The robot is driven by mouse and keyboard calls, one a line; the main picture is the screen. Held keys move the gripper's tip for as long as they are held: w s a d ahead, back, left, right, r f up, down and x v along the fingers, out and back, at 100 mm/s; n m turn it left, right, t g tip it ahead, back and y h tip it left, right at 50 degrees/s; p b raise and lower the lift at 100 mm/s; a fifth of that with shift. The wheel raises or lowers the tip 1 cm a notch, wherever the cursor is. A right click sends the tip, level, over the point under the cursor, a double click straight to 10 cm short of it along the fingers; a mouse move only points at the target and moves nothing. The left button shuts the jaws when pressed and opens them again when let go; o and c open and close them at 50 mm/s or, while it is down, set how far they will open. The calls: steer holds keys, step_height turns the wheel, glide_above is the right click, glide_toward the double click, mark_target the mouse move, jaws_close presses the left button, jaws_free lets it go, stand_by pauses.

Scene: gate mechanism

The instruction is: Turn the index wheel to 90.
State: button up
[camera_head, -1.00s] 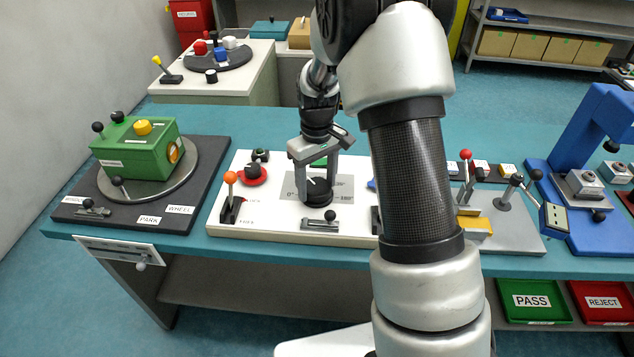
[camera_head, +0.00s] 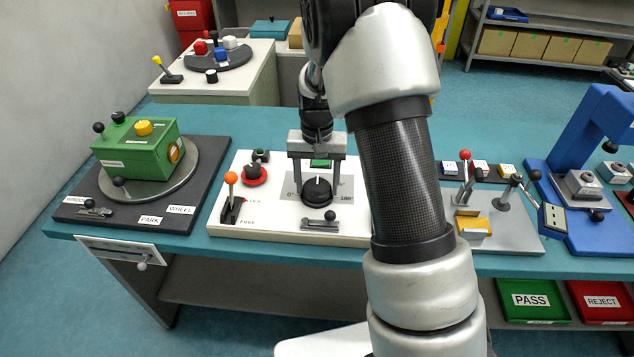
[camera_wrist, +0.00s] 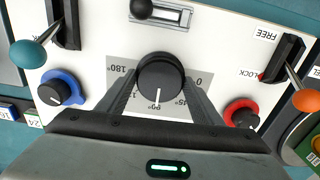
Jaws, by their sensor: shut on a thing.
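The index wheel is a round black knob (camera_head: 317,193) on a grey scale plate on the white board. Its white pointer line points away from me, and in the wrist view the wheel (camera_wrist: 160,75) has its line at the 90° mark. My gripper (camera_head: 317,186) reaches straight down, one finger on each side of the wheel, shut on it. The fingers also show in the wrist view (camera_wrist: 158,92), hiding part of the scale.
An orange-balled lever (camera_head: 230,179) by LOCK and FREE labels stands left of the wheel. A red-based knob (camera_head: 253,173) is behind it. A small slider (camera_head: 319,224) lies in front. A blue-based knob (camera_wrist: 56,89) and teal-balled lever (camera_wrist: 29,53) flank the other side.

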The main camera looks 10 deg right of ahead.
mark_target(317, 186)
stand_by(0.5)
steer(key=o, duration=1.1)
steer(key=shift+c, duration=0.2)
step_height(317, 186, up, 18)
steer(key=p, duration=0.1)
steer(key=shift+f, duration=0.25)
